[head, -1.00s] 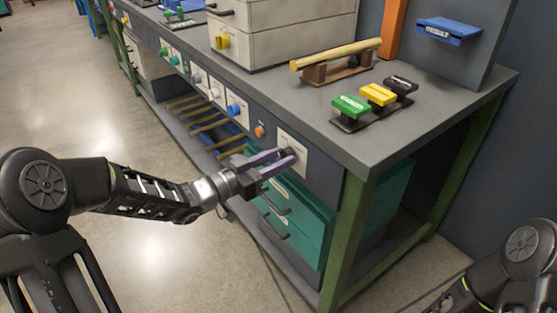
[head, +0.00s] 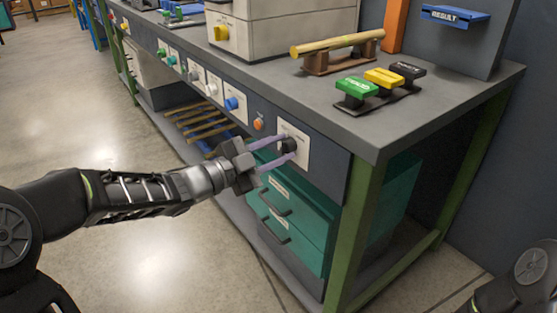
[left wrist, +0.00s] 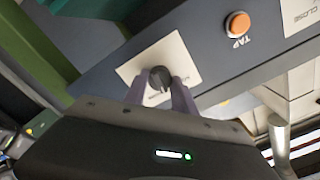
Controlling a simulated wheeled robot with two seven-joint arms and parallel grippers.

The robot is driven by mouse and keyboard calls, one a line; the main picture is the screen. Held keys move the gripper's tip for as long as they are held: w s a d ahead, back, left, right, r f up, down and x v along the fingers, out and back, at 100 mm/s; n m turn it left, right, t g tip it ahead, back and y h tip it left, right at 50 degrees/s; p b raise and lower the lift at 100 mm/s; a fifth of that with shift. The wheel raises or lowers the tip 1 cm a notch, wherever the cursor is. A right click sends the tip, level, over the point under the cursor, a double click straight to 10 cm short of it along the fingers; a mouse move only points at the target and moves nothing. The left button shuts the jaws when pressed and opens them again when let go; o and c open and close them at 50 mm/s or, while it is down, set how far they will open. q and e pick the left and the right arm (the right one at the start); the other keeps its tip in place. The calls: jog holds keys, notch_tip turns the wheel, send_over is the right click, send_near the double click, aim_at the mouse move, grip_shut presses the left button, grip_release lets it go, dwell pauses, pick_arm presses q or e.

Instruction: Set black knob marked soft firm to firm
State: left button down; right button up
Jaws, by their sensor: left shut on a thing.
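The black knob (head: 289,145) sits on a white plate (head: 302,150) at the right end of the bench's front panel. My left gripper (head: 288,148) reaches it from the left, with one purple finger on each side. In the left wrist view the knob (left wrist: 160,77) shows between the two fingertips (left wrist: 160,85), which are shut on it. A pale mark shows on the knob's face there. The lettering on the plate is too small and partly covered, so I cannot read the setting. My right gripper is out of view; only part of that arm shows at the lower right.
An orange TAP button (left wrist: 238,24) and a blue knob (head: 232,103) lie along the same panel. Teal drawers (head: 290,205) with handles stand below it. Green, yellow and black blocks (head: 380,80) and a wooden rod (head: 338,42) are on the bench top.

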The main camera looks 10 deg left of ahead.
pick_arm(q)
jog(key=m+b, duration=0.1)
jog(key=m, duration=0.1)
jog(key=m+b, duration=0.4)
jog(key=shift+f, duration=0.25)
jog(key=shift+r+m+b, duration=0.15)
jog(key=shift+m+b, duration=0.65)
jog(key=shift+m, duration=0.1)
jog(key=c, duration=1)
grip_release()
jog(key=shift+r, duration=0.1)
jog(key=p+v, duration=0.2)
jog(key=v, duration=0.6)
